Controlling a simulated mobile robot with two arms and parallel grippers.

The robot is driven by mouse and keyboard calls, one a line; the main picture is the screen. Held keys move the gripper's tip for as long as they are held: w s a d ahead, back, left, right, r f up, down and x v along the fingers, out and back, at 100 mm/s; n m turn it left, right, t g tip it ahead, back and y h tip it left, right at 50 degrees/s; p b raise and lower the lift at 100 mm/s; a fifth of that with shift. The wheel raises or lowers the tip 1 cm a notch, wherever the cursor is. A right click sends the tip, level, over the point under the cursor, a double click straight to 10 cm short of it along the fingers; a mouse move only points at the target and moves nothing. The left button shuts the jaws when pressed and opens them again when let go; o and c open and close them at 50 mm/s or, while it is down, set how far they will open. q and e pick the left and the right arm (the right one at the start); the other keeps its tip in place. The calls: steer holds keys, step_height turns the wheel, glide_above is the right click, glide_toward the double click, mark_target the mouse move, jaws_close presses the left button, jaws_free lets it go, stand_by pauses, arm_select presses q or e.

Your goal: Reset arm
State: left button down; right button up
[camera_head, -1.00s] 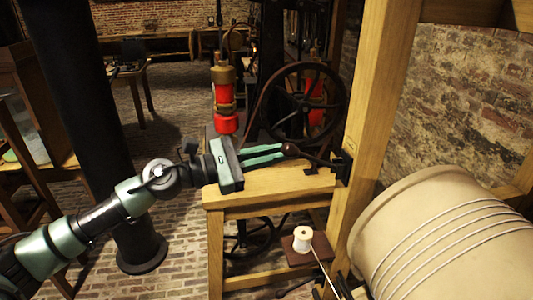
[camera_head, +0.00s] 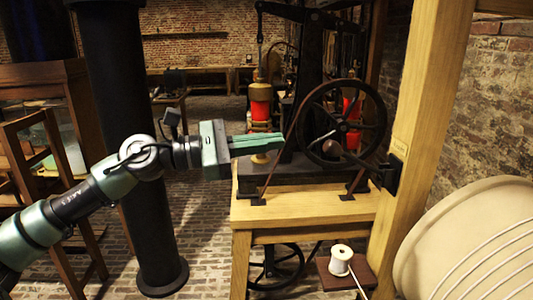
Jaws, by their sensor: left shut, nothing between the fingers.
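My left gripper (camera_head: 280,142) reaches in from the left on its green and grey arm. Its green fingers are shut, lie together and point right, with nothing between them. In the picture the fingertips overlap the lower part of a red and brass cylinder (camera_head: 260,101), left of a dark spoked wheel (camera_head: 343,124). A lever with a round brown knob (camera_head: 331,148) shows to the right of the fingertips, apart from them. My right gripper is not in view.
A wooden bench (camera_head: 300,205) carries the wheel's machine, beside a thick wooden post (camera_head: 435,130). A black column (camera_head: 125,90) stands behind my left arm. A white thread spool (camera_head: 341,260) sits low on a small board. A large pale drum (camera_head: 475,240) fills the lower right.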

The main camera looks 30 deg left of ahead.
arm_select(q)
steer(key=shift+a+r, duration=0.1)
steer(key=shift+a, duration=0.25)
steer(key=shift+s+d, duration=0.1)
